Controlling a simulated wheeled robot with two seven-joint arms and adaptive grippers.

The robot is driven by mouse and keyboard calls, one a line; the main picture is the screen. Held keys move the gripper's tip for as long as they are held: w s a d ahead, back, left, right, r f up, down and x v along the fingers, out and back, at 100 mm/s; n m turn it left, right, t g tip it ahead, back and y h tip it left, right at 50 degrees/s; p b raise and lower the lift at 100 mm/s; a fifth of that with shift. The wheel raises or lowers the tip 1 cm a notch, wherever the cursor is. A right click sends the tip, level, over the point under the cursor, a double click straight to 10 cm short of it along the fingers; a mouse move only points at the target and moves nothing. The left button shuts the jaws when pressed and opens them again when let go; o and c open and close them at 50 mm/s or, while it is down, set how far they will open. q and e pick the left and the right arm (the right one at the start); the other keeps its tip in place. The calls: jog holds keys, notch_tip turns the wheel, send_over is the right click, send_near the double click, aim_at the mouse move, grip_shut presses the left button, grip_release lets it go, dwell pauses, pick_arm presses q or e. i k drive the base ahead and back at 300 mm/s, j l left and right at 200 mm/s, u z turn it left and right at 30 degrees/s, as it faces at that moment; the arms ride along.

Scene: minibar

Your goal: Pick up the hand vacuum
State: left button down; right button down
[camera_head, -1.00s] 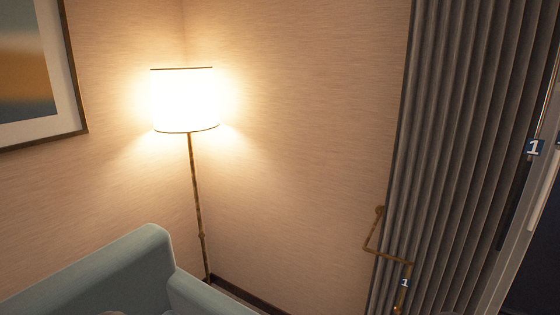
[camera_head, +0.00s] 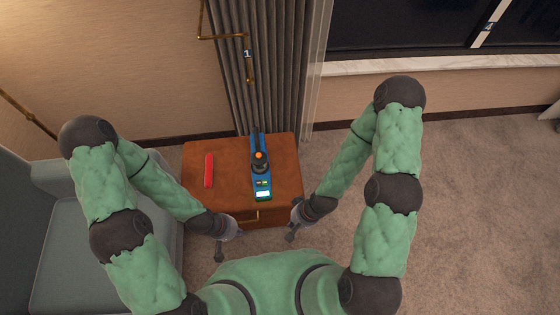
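A long blue and black device with an orange button (camera_head: 261,181), which looks like the hand vacuum, lies on top of a brown wooden cabinet (camera_head: 230,150). Its narrow black end points to the curtain and its pale green-edged end points to me. My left gripper (camera_head: 220,252) hangs in front of the cabinet, to the left of the vacuum and apart from it. My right gripper (camera_head: 293,234) is by the cabinet's front right corner, also apart from the vacuum. Both look empty; their fingers are too small to tell open from shut.
A red elongated object (camera_head: 208,170) lies on the cabinet left of the vacuum. A grey-green armchair (camera_head: 85,245) stands on the left. A grey curtain (camera_head: 270,70) hangs behind the cabinet. Carpet (camera_head: 470,210) on the right is clear.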

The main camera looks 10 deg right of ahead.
aim_at(257, 142)
jog(key=u, duration=1.8)
jog(key=z, duration=1.8)
jog(key=i+u, duration=0.3)
jog(key=i, duration=0.05)
